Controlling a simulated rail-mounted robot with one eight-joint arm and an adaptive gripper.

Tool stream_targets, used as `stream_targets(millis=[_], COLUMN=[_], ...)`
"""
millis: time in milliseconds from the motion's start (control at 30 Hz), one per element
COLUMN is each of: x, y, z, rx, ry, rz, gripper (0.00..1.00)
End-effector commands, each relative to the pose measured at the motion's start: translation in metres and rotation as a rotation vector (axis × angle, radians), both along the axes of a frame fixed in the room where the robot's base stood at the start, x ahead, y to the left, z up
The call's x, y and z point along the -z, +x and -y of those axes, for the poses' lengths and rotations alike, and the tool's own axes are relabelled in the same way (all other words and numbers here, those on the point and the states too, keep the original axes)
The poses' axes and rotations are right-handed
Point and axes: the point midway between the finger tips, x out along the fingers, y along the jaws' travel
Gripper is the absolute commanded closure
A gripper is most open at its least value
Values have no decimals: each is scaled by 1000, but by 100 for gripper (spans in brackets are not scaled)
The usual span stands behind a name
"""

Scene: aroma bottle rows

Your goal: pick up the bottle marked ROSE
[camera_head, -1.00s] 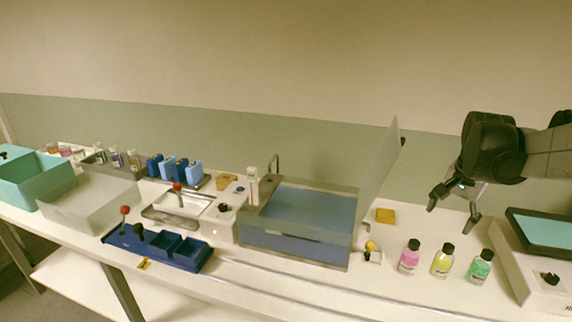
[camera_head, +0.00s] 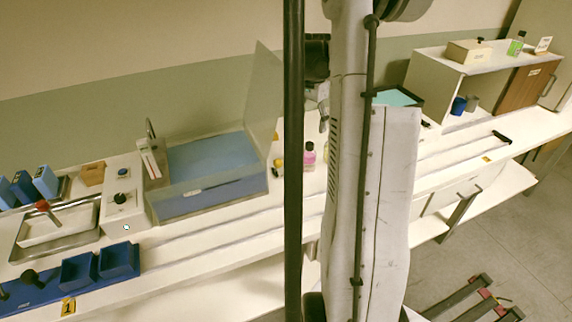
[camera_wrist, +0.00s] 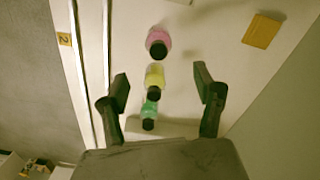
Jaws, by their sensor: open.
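Three small bottles with black caps stand in a row in the wrist view: a pink one (camera_wrist: 158,42), a yellow one (camera_wrist: 154,78) and a green one (camera_wrist: 149,112). No label can be read. The pink bottle also shows in the head view (camera_head: 309,155), just left of my white arm link, which hides the other two. My gripper (camera_wrist: 160,75) is open and empty, seen from above the row. The yellow and green bottles appear between its fingers in the picture, with no finger visibly touching them. The gripper is mostly hidden in the head view.
A yellow block (camera_wrist: 261,31) lies to the right of the bottles in the wrist view. A blue-floored box (camera_head: 212,165) with a raised clear lid (camera_head: 263,95) stands left of them in the head view. A white shelf unit (camera_head: 440,75) is at the right.

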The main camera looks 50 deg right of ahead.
Motion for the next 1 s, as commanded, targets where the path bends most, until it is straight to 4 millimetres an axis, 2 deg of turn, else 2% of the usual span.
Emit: stream_targets(millis=[167, 500, 833, 1000], x=[11, 69, 94, 117], y=[0, 0, -1, -2], z=[1, 1, -1, -5], rx=[3, 1, 1, 1], ry=[0, 0, 0, 0], rz=[-1, 0, 0, 0], gripper=[35, 35, 35, 35])
